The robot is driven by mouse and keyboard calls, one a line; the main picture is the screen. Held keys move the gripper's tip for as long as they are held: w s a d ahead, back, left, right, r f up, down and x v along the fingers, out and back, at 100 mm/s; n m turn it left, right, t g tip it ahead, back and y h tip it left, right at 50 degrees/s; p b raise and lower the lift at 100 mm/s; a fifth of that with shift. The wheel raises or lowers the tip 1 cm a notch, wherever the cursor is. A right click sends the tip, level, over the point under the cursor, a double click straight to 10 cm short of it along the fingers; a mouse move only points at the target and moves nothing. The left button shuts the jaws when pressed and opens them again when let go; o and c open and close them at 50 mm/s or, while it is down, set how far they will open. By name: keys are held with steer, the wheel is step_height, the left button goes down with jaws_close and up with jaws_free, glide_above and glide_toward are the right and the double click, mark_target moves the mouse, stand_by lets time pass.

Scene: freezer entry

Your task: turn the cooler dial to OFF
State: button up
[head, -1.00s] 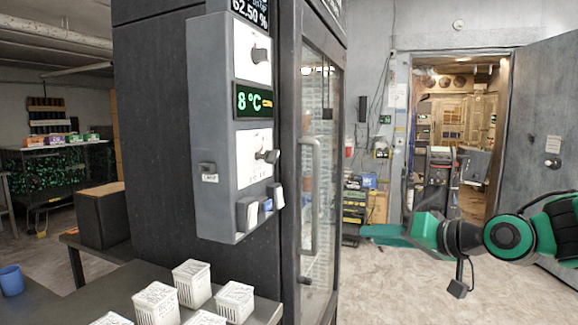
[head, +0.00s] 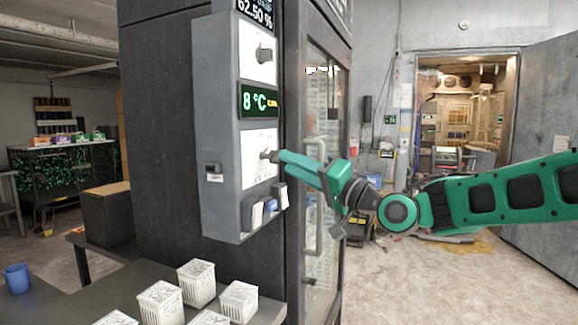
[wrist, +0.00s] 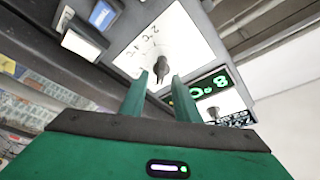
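A grey control box on the dark cooler carries two dark dials on white plates. The lower dial (head: 267,155) sits below the green 8 °C display (head: 259,101); the upper dial (head: 264,54) sits above it. My gripper (head: 282,158) is at the lower dial, pointing left at it. In the wrist view my gripper (wrist: 160,78) is open, its two fingers parallel with a gap between them. The lower dial (wrist: 161,68) shows in that gap, just at or beyond the fingertips; contact cannot be told. Its plate has handwritten temperature marks; I cannot read an OFF mark.
Rocker switches (head: 251,213) stick out at the box's lower end, close under my gripper. The glass door's vertical handle (head: 317,195) stands right of the box. A table with white baskets (head: 197,284) is below. Open floor lies to the right.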

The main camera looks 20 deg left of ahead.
mark_target(273, 155)
steer(key=shift+x, duration=1.3)
steer(key=shift+c, duration=0.2)
jaws_close()
steer(key=shift+w+f+n, duration=0.1)
steer(key=shift+n, duration=0.3)
steer(key=n+g+y, duration=0.1)
steer(key=n+g, duration=0.1)
steer(key=n, duration=0.2)
steer(key=n+g+y, duration=0.1)
steer(key=n+g, duration=0.1)
steer(key=n, duration=0.2)
steer(key=w+n+g+y, duration=0.1)
steer(key=n, duration=0.3)
steer(key=shift+d+f+n+g, duration=0.1)
steer(key=shift+f+n+g, duration=0.15)
steer(key=shift+n+g, duration=0.15)
